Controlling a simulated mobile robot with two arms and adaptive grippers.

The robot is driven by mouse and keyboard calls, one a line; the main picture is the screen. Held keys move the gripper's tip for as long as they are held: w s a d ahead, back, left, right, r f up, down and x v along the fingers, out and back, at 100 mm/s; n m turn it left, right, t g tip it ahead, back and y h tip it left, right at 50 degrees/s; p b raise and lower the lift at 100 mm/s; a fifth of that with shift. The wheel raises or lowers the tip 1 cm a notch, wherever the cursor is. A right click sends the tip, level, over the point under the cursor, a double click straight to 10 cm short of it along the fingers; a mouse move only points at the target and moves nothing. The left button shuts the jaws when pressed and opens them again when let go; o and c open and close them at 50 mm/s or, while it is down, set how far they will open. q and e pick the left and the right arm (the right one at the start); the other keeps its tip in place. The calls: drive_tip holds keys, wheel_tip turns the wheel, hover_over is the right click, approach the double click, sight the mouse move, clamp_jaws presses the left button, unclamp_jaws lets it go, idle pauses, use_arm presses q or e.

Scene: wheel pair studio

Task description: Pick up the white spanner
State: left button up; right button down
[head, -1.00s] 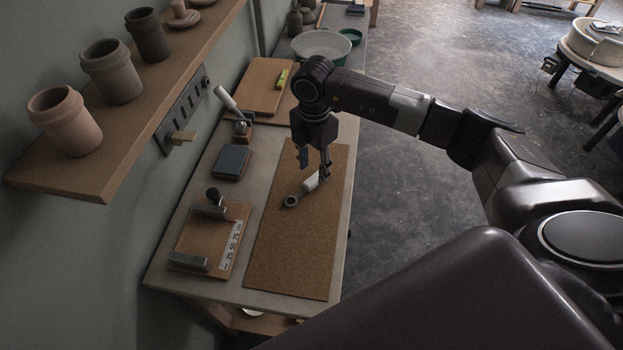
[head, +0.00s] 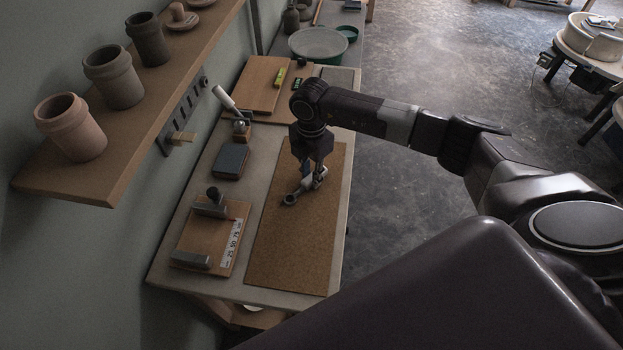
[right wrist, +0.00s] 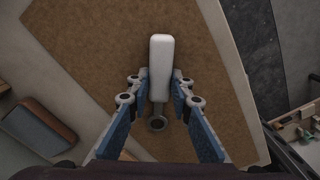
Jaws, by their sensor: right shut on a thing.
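The white spanner (right wrist: 160,60) has a white handle and a grey ring end. In the head view its ring end (head: 290,198) lies over the brown mat (head: 290,258), and part of its handle is hidden by my gripper. My right gripper (head: 312,184) is low over the mat. In the right wrist view its blue-padded fingers (right wrist: 160,92) are on both sides of the spanner, shut on it near where the handle meets the grey end. I cannot tell whether the spanner touches the mat. My left gripper is not in view.
A dark block (head: 231,161) and a wooden board with metal stops and a scale (head: 226,236) are left of the mat. A lever tool (head: 241,126), a wooden board (head: 262,84) and a green basin (head: 319,45) are farther back. A shelf (head: 120,150) holds clay pots above. The mat's front is clear.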

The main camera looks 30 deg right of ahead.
sight(311, 177)
drive_tip(key=shift+r, duration=0.15)
drive_tip(key=shift+w+r, duration=0.1)
drive_tip(key=shift+r, duration=0.15)
wheel_tip(311, 177, up, 19)
drive_tip(key=b, duration=0.4)
drive_tip(key=shift+r, duration=0.15)
drive_tip(key=c, duration=2.3)
unclamp_jaws()
clamp_jaws()
